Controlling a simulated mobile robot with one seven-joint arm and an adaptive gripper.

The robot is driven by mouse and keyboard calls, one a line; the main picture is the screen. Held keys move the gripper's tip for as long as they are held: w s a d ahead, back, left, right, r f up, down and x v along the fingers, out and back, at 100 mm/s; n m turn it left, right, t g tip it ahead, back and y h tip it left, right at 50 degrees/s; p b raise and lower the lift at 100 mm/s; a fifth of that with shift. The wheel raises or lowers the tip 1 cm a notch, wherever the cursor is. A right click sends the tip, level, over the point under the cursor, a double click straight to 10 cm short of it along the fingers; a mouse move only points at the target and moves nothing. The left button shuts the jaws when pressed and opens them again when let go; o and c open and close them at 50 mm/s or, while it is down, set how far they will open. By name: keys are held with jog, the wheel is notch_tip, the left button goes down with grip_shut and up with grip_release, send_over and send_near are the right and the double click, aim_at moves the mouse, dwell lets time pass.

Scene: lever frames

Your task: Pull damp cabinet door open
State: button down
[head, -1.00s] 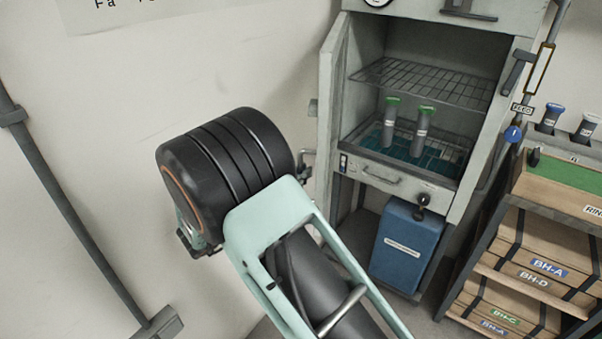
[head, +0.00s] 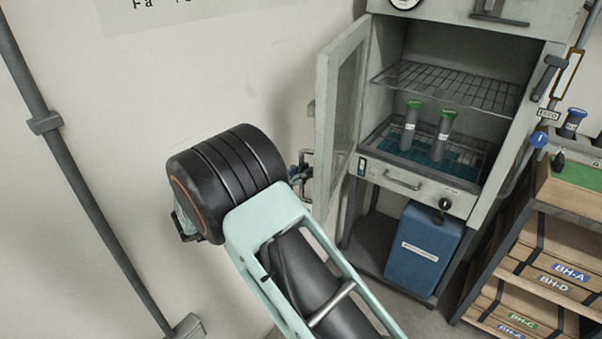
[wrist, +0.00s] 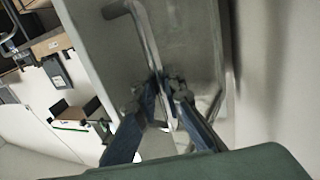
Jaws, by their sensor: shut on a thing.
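The damp cabinet (head: 455,36) stands at the back right in the head view. Its door (head: 341,110), a pale grey frame with a glass pane, is hinged at the left and stands open. The door's inner side shows there. In the wrist view the long metal door handle (wrist: 137,22) runs along the pale door panel (wrist: 195,50). My gripper (wrist: 165,84) is shut on the handle. In the head view my dark wrist and arm hide most of the gripper and handle. Inside the cabinet are a wire shelf (head: 450,84) and two green-capped tubes (head: 410,130), (head: 444,132).
A blue box (head: 420,252) stands under the cabinet. A wooden rack (head: 550,215) with labelled core boxes is close at the right. A wall (head: 190,80) with a vertical pipe (head: 65,170) is at the left. Bare wall lies left of the door.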

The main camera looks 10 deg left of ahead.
dwell(0.4)
jog(key=c, duration=2)
grip_release()
jog(key=shift+c, duration=0.2)
